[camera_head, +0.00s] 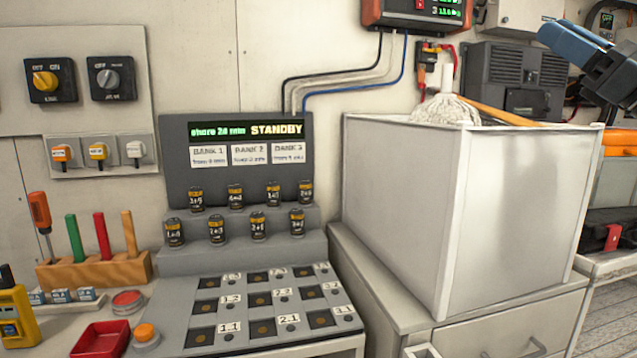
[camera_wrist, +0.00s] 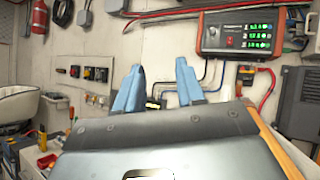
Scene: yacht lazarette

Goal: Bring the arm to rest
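My gripper (camera_head: 562,38) is at the upper right of the head view, raised above the right side of a large white bin. In the wrist view its two blue fingers (camera_wrist: 159,70) stand apart with nothing between them; only wall and cables show behind. The gripper is open and empty, and touches nothing that I can see. Most of my arm lies outside the head view.
The white bin (camera_head: 400,205) holds a mop (camera_head: 447,108) and stands on a grey cabinet (camera_head: 385,290). A charging console (camera_head: 180,155) with several small batteries is at centre left. A red charger box (camera_wrist: 240,35) hangs on the wall.

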